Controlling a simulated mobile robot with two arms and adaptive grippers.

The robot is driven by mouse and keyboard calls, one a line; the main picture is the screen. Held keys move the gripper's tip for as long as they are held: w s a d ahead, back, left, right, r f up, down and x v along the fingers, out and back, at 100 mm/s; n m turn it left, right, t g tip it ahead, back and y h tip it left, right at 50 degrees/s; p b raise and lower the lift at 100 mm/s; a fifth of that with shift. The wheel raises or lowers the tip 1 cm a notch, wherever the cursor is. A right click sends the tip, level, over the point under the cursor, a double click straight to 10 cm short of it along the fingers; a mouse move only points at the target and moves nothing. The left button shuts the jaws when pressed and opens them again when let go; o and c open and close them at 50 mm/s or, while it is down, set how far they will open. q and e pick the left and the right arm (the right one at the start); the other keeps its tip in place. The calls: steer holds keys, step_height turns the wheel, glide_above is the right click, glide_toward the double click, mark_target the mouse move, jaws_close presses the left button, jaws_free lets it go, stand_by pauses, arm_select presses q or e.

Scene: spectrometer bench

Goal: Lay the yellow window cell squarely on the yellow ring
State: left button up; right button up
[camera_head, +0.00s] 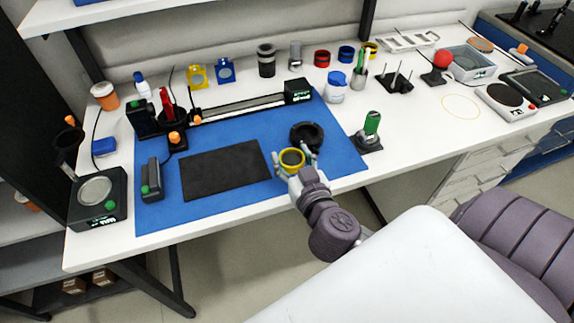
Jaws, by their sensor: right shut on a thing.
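The yellow window cell (292,152) is a short round cell with a yellow rim and a dark middle. It sits between the fingers of my right gripper (293,160), which is shut on it above the front part of the blue mat. The yellow ring (462,95) is a thin outline on the white bench at the right, with nothing on it. My right gripper is well to the left of the ring and nearer the bench's front edge. My left gripper is not in view.
A black round holder (307,128) stands just behind the held cell. A green-topped device (371,124) stands between gripper and ring. A scale (505,100) is close right of the ring, a grey tray (467,62) behind it, and a red ball (443,58) on a stand behind left.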

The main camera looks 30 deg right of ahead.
mark_target(289, 155)
steer(key=shift+w+d+f, duration=0.2)
steer(key=shift+w+f, duration=0.2)
steer(key=shift+w, duration=0.35)
steer(key=shift+w+d+f, duration=0.2)
steer(key=shift+w+f, duration=0.25)
step_height(289, 155, down, 4)
steer(key=shift+d+r+b, duration=0.1)
steer(key=shift+r+b, duration=0.15)
steer(key=shift+b, duration=0.55)
steer(key=shift+f, duration=0.15)
steer(key=o, duration=1.2)
steer(key=shift+f, duration=0.1)
